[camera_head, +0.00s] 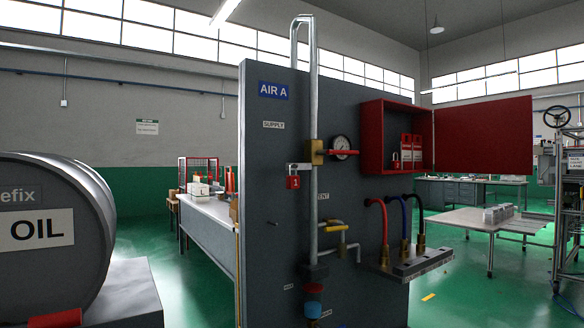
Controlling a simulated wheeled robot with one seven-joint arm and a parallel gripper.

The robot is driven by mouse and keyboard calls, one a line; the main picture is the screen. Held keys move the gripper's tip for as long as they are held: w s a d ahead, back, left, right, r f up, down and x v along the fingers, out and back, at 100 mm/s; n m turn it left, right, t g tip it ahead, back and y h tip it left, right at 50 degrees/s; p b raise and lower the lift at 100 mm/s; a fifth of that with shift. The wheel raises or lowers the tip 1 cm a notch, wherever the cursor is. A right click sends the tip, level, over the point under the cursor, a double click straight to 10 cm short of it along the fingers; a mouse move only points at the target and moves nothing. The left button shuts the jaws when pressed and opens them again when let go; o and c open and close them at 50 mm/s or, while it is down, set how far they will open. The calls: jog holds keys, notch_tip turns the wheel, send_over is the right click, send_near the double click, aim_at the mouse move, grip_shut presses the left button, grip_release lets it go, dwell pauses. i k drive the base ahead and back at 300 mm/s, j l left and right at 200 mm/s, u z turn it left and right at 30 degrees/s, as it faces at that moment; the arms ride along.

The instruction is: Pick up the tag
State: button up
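Two red-and-white tags (411,149) hang side by side inside an open red wall box (372,142) on the grey panel. A small red padlock (396,161) is beside them at the lower left. The box's red door (484,137) is swung wide open to the right. Another red padlock (293,182) with a white mark hangs from a metal bracket near the vertical pipe. My gripper is not in this view. The lettering on the tags is too small to read.
The grey panel (262,150) carries pipes, a gauge (342,147) and a shelf (410,264) with red, blue and black hoses.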

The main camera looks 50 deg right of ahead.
aim_at(406, 148)
jog(key=z, duration=1.55)
